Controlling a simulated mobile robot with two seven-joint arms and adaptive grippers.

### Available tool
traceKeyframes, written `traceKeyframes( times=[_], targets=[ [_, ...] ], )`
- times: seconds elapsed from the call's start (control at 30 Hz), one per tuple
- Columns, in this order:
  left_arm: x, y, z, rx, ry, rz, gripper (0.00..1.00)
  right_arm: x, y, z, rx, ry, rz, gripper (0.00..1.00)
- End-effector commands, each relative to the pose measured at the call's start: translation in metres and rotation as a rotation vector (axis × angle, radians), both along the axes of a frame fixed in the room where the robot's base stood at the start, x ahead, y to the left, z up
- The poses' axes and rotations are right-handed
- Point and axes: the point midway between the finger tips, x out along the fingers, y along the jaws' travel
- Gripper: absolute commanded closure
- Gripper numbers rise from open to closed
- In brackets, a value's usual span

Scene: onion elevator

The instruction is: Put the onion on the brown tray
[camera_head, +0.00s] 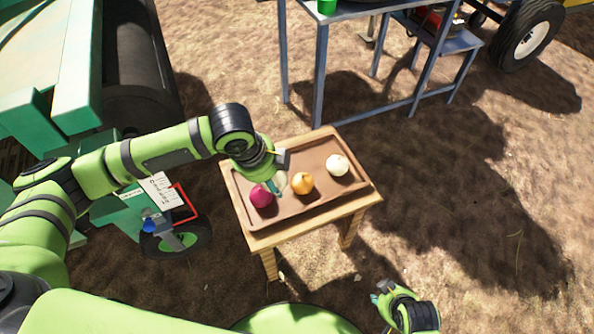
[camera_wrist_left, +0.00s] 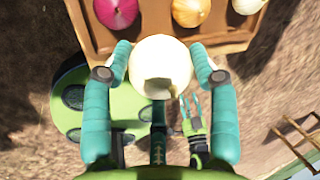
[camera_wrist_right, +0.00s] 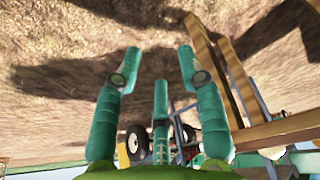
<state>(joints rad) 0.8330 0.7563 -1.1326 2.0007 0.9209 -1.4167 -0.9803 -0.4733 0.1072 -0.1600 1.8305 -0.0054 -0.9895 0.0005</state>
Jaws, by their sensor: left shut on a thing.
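A white onion (camera_wrist_left: 160,68) is between the two teal fingers of my left gripper (camera_wrist_left: 161,57), which is shut on it. In the head view this onion (camera_head: 281,181) is partly hidden by the gripper and overlaps the brown tray (camera_head: 318,155). The left wrist view shows the held onion just short of the tray's edge, apart from the other onions; its height is unclear. The tray holds a purple onion (camera_head: 260,196), an orange onion (camera_head: 303,184) and another white onion (camera_head: 337,165). My right gripper (camera_wrist_right: 158,52) is open and empty, away from the tray.
The tray rests on a small wooden table (camera_head: 362,203). A blue-grey metal table (camera_head: 320,70) stands behind it. Green machinery (camera_head: 60,60) is at the left, with a small wheel (camera_head: 178,240) beside the table. The ground at the right is clear.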

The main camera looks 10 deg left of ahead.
Motion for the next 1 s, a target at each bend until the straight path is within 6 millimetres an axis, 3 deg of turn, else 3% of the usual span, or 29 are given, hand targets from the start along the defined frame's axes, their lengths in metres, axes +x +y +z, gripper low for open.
traceKeyframes(
  times=[0.1,0.27,0.7,1.0],
  targets=[
    [0.000,0.004,-0.002,-0.004,0.002,-0.069,0.77,-0.022,-0.006,-0.006,-0.015,0.093,-0.010,0.60],
    [0.011,0.009,-0.013,-0.001,0.000,-0.102,0.77,-0.027,-0.008,-0.004,-0.020,0.123,-0.016,0.60],
    [0.095,0.036,-0.068,-0.003,-0.001,-0.102,0.77,-0.020,-0.009,0.075,-0.017,0.067,-0.024,0.60],
    [0.110,0.042,-0.082,-0.002,0.001,-0.105,0.77,-0.024,-0.010,0.100,-0.016,0.054,-0.026,0.60]
  ],
)
